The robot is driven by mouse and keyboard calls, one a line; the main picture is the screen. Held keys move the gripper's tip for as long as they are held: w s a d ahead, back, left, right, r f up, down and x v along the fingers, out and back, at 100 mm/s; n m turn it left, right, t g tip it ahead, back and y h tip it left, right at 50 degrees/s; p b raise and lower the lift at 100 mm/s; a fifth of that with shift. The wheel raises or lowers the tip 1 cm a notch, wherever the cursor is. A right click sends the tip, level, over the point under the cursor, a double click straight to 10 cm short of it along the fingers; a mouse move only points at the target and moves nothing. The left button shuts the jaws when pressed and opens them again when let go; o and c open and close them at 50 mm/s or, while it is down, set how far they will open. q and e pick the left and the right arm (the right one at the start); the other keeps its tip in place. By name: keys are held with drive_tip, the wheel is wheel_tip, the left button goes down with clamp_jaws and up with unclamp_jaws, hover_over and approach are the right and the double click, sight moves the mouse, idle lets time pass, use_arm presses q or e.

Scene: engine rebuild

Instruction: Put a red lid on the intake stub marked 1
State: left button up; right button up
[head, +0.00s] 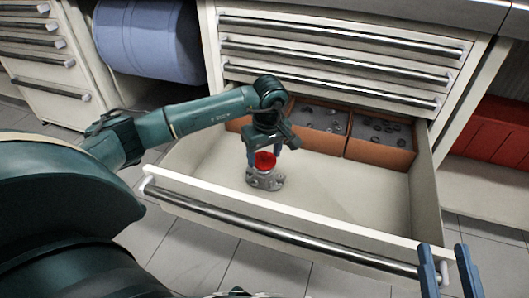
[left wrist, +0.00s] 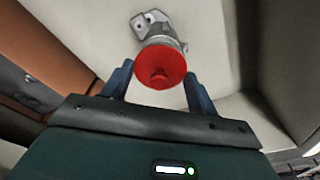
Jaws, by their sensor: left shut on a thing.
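A red lid (head: 264,161) sits at the top of a grey metal intake stub (head: 266,181) inside the open drawer. The lid also shows in the left wrist view (left wrist: 160,68), with the metal stub (left wrist: 152,24) directly beyond it. My left gripper (head: 265,155) is shut on the red lid, with a blue finger on either side of it. I cannot tell whether the lid is fully seated on the stub. No number mark is readable. My right gripper (head: 450,270) shows at the lower right, its two blue fingers apart and empty.
The open drawer (head: 340,195) has bare floor right of the stub. Orange bins (head: 380,147) with small metal parts stand along its back. The drawer's front wall and bar handle (head: 270,228) lie nearest me. A red box (head: 500,135) is on a shelf at right.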

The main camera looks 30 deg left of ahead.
use_arm(q)
drive_tip(key=shift+f+b, duration=0.3)
drive_tip(key=shift+f, duration=0.4)
idle(1.3)
drive_tip(key=o, duration=1)
drive_tip(key=shift+r+p, duration=2.9)
drive_tip(key=shift+r, duration=0.9)
